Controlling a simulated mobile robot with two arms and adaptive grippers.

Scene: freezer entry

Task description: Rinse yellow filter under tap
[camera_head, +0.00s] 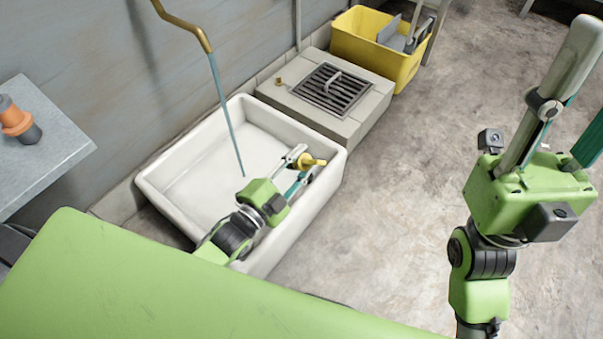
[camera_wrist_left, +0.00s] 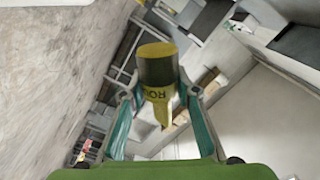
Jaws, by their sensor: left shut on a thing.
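My left gripper (camera_head: 304,165) is shut on the yellow filter (camera_head: 314,161), which shows as a small yellow piece near the right end of the white sink (camera_head: 166,205). In the left wrist view, the filter (camera_wrist_left: 158,93) has a dark, yellow-topped upper part and a lettered yellow lower part between my two teal fingers. The brass tap (camera_head: 184,25) hangs over the sink from above. A thin blue-grey stream (camera_head: 225,112) slants from it into the basin. The filter is right of this stream and apart from it. My right gripper (camera_head: 577,95) is raised at the right, its fingers spread and partly cut off.
A drain grate (camera_head: 336,91) in a concrete block adjoins the sink's far end. A yellow crate (camera_head: 366,47) with tools stands beyond it. A grey table (camera_head: 45,150) at the left holds an orange and dark object (camera_head: 17,122). The concrete floor (camera_head: 400,200) is clear.

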